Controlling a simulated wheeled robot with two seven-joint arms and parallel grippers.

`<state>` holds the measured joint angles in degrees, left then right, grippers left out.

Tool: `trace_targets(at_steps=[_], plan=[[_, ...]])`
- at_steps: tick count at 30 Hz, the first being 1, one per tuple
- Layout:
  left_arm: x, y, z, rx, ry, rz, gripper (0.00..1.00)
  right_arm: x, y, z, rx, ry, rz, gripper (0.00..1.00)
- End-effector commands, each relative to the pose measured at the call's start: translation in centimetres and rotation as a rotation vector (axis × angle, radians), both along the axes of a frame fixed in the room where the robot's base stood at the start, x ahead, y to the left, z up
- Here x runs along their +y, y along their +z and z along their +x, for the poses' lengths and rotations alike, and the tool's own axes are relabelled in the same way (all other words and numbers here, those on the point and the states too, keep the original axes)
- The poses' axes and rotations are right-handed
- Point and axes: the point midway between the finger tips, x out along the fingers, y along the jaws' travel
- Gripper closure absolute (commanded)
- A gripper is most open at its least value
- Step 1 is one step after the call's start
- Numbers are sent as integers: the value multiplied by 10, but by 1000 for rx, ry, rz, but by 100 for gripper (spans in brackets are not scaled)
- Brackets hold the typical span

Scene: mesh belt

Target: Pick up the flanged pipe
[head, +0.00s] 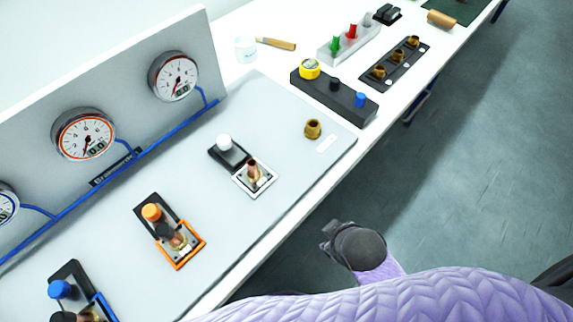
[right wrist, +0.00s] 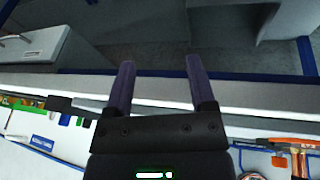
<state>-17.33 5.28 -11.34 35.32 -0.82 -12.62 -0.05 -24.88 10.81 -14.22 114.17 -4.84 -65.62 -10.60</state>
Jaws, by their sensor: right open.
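A short brass fitting with a wider rim (head: 313,129) stands alone on the grey board, near its right end. I cannot tell for sure whether it is the flanged pipe. Similar brass pieces (head: 397,57) stand in a black rack farther back. My right gripper (head: 328,230) is beyond the table's front edge, to the right of the board and apart from all these pieces. Its two purple fingers (right wrist: 160,75) show spread and empty in the right wrist view. My left gripper is not in view.
The grey board (head: 215,200) carries a white-framed fixture (head: 265,184), an orange-framed fixture (head: 190,257) and a blue-knobbed one (head: 60,289). Gauges (head: 84,134) stand on the upright panel behind. A black box with coloured knobs (head: 335,98) stands beyond the board. Open floor lies right.

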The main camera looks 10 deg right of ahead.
Motion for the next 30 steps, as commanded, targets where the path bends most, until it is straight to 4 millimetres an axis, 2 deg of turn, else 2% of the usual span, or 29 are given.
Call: trace_targets(at_steps=[1,3,5,6,8,10,12,15,17,19,30], plan=[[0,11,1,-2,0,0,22,5,34,17,-80,124,-57,29],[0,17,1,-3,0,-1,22,16,74,43,-226,390,-204,29],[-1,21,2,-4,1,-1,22,31,103,66,-378,690,-404,29],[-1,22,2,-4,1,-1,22,41,117,78,-475,895,-560,29],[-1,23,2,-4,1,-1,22,58,131,91,-606,1204,-821,29],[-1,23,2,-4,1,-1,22,74,137,97,-731,1541,-1140,29],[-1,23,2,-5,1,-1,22,83,134,96,-819,1835,-1443,29],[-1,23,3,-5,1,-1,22,86,122,88,-894,2134,-1770,29],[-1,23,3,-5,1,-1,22,87,116,86,-915,2229,-1876,29],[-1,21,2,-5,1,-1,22,93,109,92,-928,2267,-1925,29],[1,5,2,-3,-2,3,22,132,83,143,-929,2263,-1919,29]])
